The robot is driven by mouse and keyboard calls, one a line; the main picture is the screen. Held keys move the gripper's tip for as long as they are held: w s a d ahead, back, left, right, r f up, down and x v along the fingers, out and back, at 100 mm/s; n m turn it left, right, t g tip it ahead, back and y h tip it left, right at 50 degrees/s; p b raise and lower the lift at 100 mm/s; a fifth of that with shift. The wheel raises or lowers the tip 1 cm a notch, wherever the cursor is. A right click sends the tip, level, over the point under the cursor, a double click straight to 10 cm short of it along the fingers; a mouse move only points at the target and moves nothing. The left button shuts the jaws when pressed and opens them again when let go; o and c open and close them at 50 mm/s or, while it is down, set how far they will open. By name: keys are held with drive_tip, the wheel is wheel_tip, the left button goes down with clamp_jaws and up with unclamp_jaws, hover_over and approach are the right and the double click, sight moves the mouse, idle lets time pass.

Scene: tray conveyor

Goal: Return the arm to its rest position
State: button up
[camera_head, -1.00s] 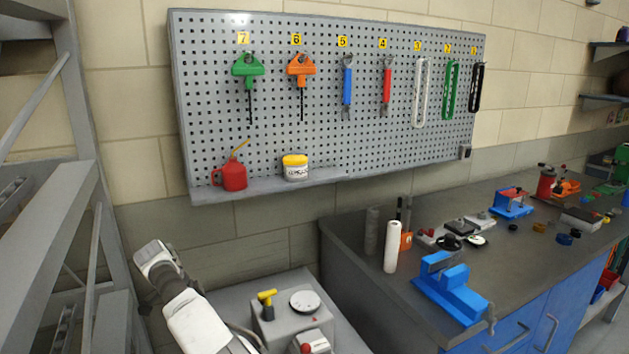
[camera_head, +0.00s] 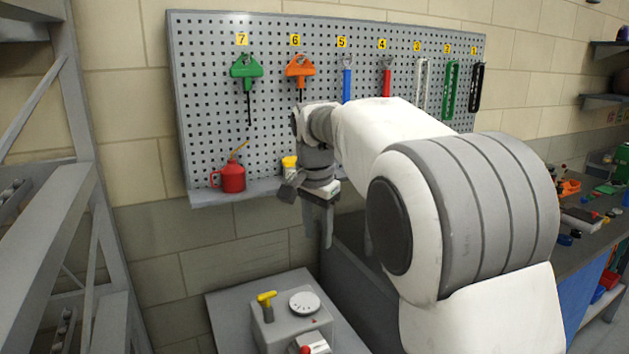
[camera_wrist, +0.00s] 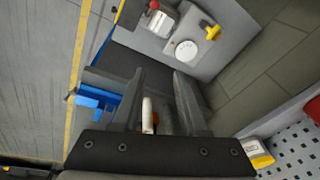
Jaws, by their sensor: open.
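My gripper (camera_head: 318,225) points down in front of the pegboard's lower shelf, left of the workbench, with nothing seen in it. My white and grey arm fills the right middle of the head view and hides much of the workbench. In the wrist view my gripper's two dark fingers (camera_wrist: 160,100) stand apart. A white cylinder (camera_wrist: 148,115) shows between them, well beyond the fingers on the bench.
A pegboard (camera_head: 210,110) holds several hanging tools. A red oil can (camera_head: 231,178) and a yellow-lidded tub (camera_head: 289,163) stand on its shelf. A grey box with a dial (camera_head: 304,303) is below. A blue vise (camera_wrist: 97,97) shows in the wrist view. Metal framing (camera_head: 50,230) stands left.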

drive_tip(key=s+d+r+n+t+y, duration=0.1)
drive_tip(key=s+d+r+n, duration=0.1)
drive_tip(key=s+d, duration=0.45)
drive_tip(key=s+d+r+n+t, duration=0.1)
drive_tip(key=s+d+r+n, duration=0.15)
drive_tip(key=s, duration=0.65)
drive_tip(key=s+d+f+n, duration=0.1)
drive_tip(key=s+d+f, duration=0.1)
drive_tip(key=s, duration=0.5)
drive_tip(key=s+d+f+n+t, duration=0.1)
drive_tip(key=s+d+f+n, duration=0.1)
drive_tip(key=s+f, duration=0.3)
drive_tip(key=s, duration=0.2)
drive_tip(key=shift+s+d+h, duration=0.2)
drive_tip(key=shift+s+h, duration=0.1)
drive_tip(key=shift+s, duration=0.1)
drive_tip(key=shift+f+n, duration=0.1)
drive_tip(key=shift+n, duration=0.15)
